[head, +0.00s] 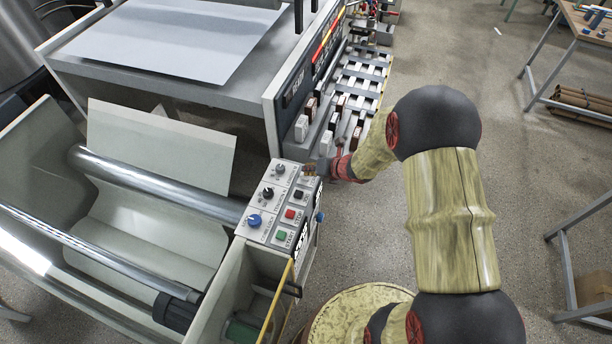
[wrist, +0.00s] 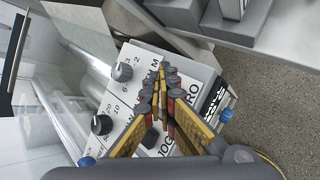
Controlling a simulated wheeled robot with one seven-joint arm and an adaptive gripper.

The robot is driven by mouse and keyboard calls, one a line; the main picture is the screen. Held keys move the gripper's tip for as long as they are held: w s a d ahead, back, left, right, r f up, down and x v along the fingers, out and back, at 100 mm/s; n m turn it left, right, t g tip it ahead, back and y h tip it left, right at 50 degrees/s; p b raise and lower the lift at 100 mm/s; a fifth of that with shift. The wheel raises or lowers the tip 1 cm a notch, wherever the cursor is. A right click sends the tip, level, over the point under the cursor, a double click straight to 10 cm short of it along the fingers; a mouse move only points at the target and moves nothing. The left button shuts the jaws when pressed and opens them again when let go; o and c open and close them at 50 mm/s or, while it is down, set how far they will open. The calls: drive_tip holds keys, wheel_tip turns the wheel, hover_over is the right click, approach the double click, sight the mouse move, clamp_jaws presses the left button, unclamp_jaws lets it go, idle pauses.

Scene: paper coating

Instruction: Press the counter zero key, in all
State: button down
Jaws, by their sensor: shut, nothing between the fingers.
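The control panel (head: 262,207) has a column of keys on its right side. A black key (head: 299,194) also shows in the wrist view (wrist: 150,138), with "JOG" lettering beside it. A red key (head: 290,213) and a green key (head: 280,235) sit nearer. My gripper (head: 309,170) is shut and empty at the panel's far right corner; it also shows in the wrist view (wrist: 163,74). Its fingers cover the place beside lettering that ends in "RO". The zero key itself is hidden, and I cannot tell if the tips touch it.
Another blue knob (head: 320,217) sticks out of the panel's right side. A steel roller (head: 160,186) lies left of the panel.

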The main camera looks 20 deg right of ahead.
drive_tip(key=shift+f, duration=0.15)
drive_tip(key=shift+r, duration=0.2)
idle(0.3)
drive_tip(key=shift+r+p, duration=0.35)
drive_tip(key=shift+r, duration=0.4)
drive_tip(key=shift+r+p, duration=1.7)
drive_tip(key=shift+r, duration=0.8)
